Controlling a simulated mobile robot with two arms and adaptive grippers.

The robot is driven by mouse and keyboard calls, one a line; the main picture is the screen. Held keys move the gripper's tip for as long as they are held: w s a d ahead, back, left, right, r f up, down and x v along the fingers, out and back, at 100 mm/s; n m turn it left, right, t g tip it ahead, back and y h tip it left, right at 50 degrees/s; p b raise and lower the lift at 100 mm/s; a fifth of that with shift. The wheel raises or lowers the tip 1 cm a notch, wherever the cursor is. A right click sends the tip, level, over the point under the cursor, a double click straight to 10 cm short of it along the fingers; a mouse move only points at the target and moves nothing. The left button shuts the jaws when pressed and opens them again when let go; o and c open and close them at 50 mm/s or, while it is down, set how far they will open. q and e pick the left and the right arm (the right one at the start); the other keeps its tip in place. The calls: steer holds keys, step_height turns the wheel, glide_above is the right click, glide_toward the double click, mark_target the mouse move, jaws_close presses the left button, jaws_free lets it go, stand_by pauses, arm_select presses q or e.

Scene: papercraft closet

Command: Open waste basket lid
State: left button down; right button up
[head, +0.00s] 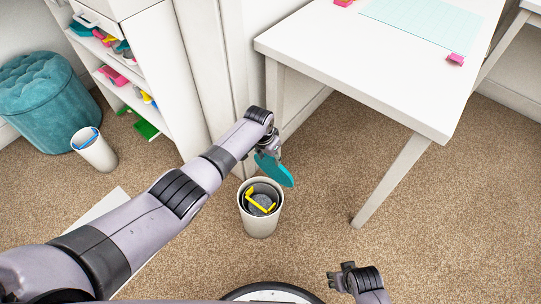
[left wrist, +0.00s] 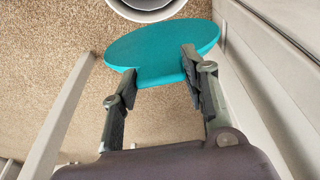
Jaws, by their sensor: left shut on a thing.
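A teal oval lid (head: 276,171) is held by my left gripper (head: 267,152), tilted, just above and behind the waste basket (head: 262,222). The basket is white, round and open at the top. Inside it is a dark grey inner part with a yellow piece (head: 260,203). In the left wrist view the fingers of my left gripper (left wrist: 160,64) are on the teal lid (left wrist: 165,48), and part of the basket rim (left wrist: 148,10) shows beyond it. My right gripper (head: 342,277) is low near the bottom edge, away from the basket, and its opening is unclear.
A white table (head: 370,62) stands to the right, its leg (head: 392,180) near the basket. White shelves (head: 150,45) stand at the left. A teal stool (head: 42,95) and another white bin (head: 97,155) are further left. Carpet is clear right of the basket.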

arm_select(q)
steer(key=shift+w+d+r, duration=0.25)
steer(key=shift+w+r, duration=0.1)
stand_by(0.5)
steer(key=c, duration=1.3)
jaws_free()
steer(key=o, duration=0.4)
steer(key=shift+s+a+f, duration=0.15)
steer(key=shift+s+f, duration=0.05)
steer(key=shift+s, duration=0.05)
steer(key=v, duration=1.2)
steer(key=shift+c, duration=0.3)
